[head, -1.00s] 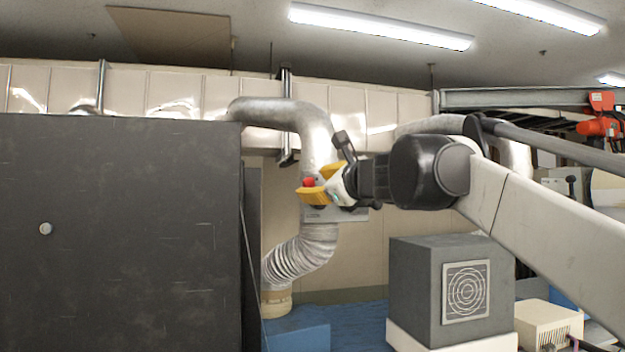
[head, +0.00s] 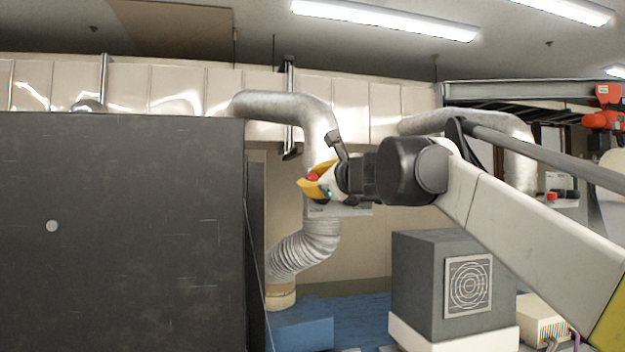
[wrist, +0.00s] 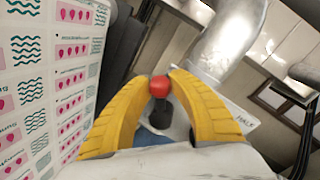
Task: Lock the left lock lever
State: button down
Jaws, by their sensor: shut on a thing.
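The lock lever has a red ball knob (wrist: 159,86) on a dark stem (wrist: 156,121). In the wrist view the knob sits between the yellow fingertips of my gripper (wrist: 161,78), which is shut on it. In the head view, the red knob (head: 312,177) shows beside the yellow fingers of my gripper (head: 318,181), in front of the silver duct. The lever's stem and base are mostly hidden there by my fingers. A second red knob (head: 551,197) on a dark lever shows far right, beyond my arm.
A large dark panel (head: 120,230) fills the left. A silver flexible duct (head: 308,240) stands behind my gripper. A grey box with a ringed plate (head: 430,300) is below my arm. In the wrist view, a printed web (wrist: 55,75) runs close on the left.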

jog(key=n+p, duration=0.1)
jog(key=a+n+p, duration=0.1)
jog(key=n, duration=0.1)
jog(key=shift+s+a+f+g, duration=0.1)
jog(key=shift+s+f+g, duration=0.05)
jog(key=shift+f+g, duration=0.25)
jog(key=shift+s+a+f+n+g+h+p, duration=0.1)
jog(key=shift+a+f+n+h+p, duration=0.15)
jog(key=shift+f+n+h, duration=0.85)
jog(key=shift+a+f+n+g+y+p, duration=0.1)
jog(key=shift+f+n+p, duration=0.25)
jog(key=shift+n, duration=1.55)
jog(key=shift+s+a+f+n+g+h+p, duration=0.1)
jog(key=shift+a+f+n+h+p, duration=0.15)
jog(key=shift+f+n+h, duration=0.85)
jog(key=shift+r+n+y, duration=0.3)
jog(key=shift+n, duration=0.2)
jog(key=c, duration=1.2)
grip_release()
jog(key=shift+d, duration=0.1)
jog(key=shift+o, duration=0.2)
